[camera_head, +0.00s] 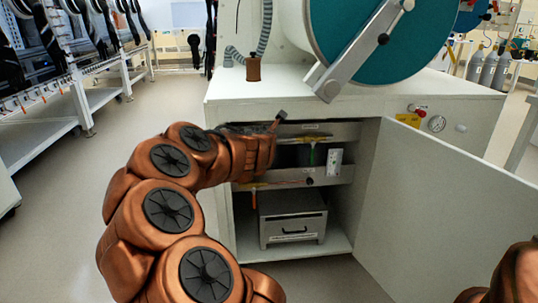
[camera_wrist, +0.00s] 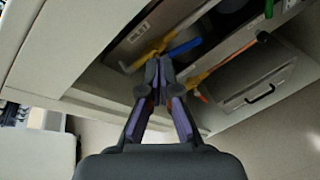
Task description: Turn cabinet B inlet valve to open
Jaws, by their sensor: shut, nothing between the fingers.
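An open cabinet (camera_head: 228,185) under the glovebox holds two horizontal panels with small valves and lines. The wrist view shows a yellow bar (camera_wrist: 155,48) with a blue lever (camera_wrist: 184,47) beside it, and an orange lever (camera_wrist: 206,74) further right. I cannot read which one is the cabinet B inlet valve. My gripper (camera_wrist: 160,68) is shut and empty, its fingertips appearing just below the yellow bar in the wrist view; contact cannot be told. In the head view my arm reaches the upper left of the opening, and the fingertips cannot be made out clearly.
The cabinet door (camera_head: 440,205) stands open on the right. A grey box with a black handle (camera_head: 292,232) sits on the cabinet floor. A large teal round glovebox door (camera_head: 370,50) is above. Clear floor (camera_head: 60,205) lies to the left.

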